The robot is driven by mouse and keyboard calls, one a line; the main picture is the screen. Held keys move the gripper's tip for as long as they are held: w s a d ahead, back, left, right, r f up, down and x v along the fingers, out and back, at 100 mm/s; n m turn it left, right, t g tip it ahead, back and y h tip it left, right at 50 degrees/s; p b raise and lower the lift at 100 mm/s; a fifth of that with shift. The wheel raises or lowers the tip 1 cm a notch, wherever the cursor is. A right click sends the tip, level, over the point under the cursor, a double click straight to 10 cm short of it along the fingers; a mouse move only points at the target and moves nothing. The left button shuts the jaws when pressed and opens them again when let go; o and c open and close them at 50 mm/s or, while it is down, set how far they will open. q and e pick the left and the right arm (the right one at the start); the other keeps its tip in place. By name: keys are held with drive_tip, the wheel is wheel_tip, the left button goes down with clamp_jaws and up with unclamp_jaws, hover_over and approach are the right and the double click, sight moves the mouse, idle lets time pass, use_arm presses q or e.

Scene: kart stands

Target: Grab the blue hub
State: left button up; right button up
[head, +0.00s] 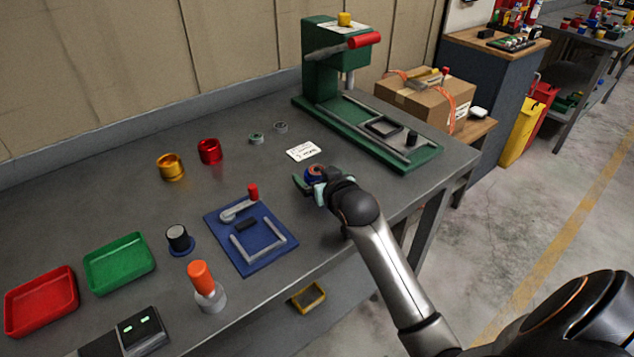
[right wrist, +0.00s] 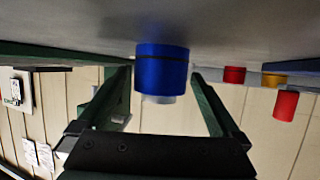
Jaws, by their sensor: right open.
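The blue hub (head: 315,172) stands on the grey bench, left of the green press and just below a white label card in the head view. It is partly hidden by my right gripper (head: 310,181), with its fingers at the hub. In the right wrist view, which is upside down, the blue hub (right wrist: 162,68) shows as a blue cylinder between the two open fingers (right wrist: 163,82). There is a visible gap on its right side; contact on the left is hard to tell. My left gripper is not in view.
A red hub (head: 209,150) and a gold hub (head: 171,167) stand left on the bench (head: 120,195). A blue fixture plate (head: 262,258) lies near the front. The green press (head: 425,157) stands at the back right. Green (head: 119,262) and red (head: 40,300) trays sit far left.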

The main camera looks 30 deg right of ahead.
drive_tip(key=shift+c, duration=0.2)
clamp_jaws()
drive_tip(key=shift+r, duration=0.1)
idle(0.4)
